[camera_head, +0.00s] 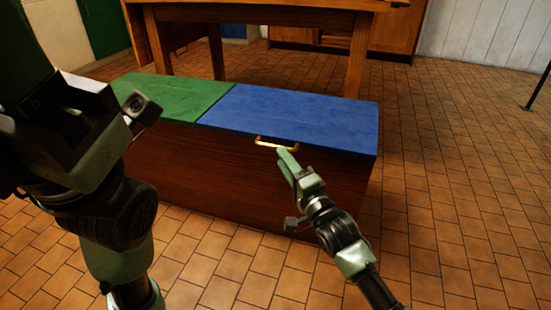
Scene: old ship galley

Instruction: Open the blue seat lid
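The blue seat lid (300,116) lies flat and closed on the right part of a wooden bench box (215,185). A brass handle (276,143) is on the front at the lid's edge. My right gripper (286,155) reaches up from the lower right, its fingertips at or just in front of the handle's right end. Its fingers show nearly edge-on, so I cannot tell whether they are open or touch the handle. My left gripper (24,55) is large and close at the upper left, partly cut off by the frame; its opening cannot be seen.
A green seat lid (168,96) lies flat beside the blue one on the left. A wooden table (262,5) stands behind the bench, with one leg (357,55) close behind the blue lid. The tiled floor (455,180) to the right is clear.

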